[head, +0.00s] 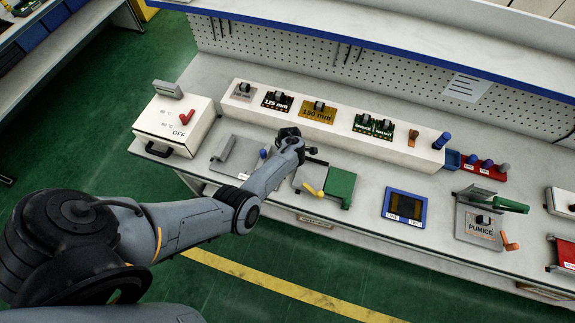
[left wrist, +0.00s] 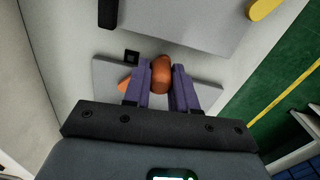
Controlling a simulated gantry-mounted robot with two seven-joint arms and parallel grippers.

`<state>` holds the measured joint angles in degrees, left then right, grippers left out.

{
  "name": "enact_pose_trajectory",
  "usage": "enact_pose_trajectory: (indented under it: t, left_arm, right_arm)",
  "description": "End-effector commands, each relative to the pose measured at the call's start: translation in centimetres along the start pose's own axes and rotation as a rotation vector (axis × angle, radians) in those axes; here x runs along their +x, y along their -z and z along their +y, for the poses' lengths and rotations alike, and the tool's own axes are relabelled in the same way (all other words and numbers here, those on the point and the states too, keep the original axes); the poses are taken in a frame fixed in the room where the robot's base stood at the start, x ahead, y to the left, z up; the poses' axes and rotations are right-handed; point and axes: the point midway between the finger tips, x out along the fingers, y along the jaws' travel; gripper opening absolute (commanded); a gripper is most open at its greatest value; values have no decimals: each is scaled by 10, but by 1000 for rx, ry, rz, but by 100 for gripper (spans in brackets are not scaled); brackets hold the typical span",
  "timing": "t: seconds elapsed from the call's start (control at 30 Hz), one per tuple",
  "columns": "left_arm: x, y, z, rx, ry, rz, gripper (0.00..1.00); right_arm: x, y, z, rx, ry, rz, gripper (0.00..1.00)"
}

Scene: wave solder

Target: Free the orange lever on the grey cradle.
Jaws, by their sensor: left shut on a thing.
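The orange lever (left wrist: 161,82) shows in the left wrist view, standing between the two purple fingers of my left gripper (left wrist: 161,75). The fingers are shut on it from both sides. Its base is hidden by the fingers. The grey cradle (left wrist: 104,72) is the flat plate beneath, with a smaller orange piece (left wrist: 124,85) beside the left finger. In the head view the cradle (head: 226,168) lies on the bench left of my wrist; my arm hides the held lever there. My right gripper is not in view.
A grey fixture with a green block (head: 341,186) and yellow lever (head: 314,189) stands close right of my wrist. A white box with a red switch (head: 186,118) is at left. A long white box (head: 395,148) runs behind. Bench space lies before the blue-framed panel (head: 404,222).

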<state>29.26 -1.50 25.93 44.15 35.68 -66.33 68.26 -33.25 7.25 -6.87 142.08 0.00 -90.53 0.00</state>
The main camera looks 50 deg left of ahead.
Motion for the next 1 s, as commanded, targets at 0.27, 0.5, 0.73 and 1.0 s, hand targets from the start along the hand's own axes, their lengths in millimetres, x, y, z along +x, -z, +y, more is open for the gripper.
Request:
enact_pose_trajectory:
  t: [0.27,0.5,0.73,1.0]
  left_arm:
    - [0,-1,1,-26,0,0,0]
    - [0,-1,1,-25,-1,0,0]
    - [0,-1,1,-23,-1,0,52]
    - [-1,-1,1,-23,-1,0,52]
  right_arm:
    - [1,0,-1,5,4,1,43]
    - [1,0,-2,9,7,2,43]
    - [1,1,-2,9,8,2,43]
    - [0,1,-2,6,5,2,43]
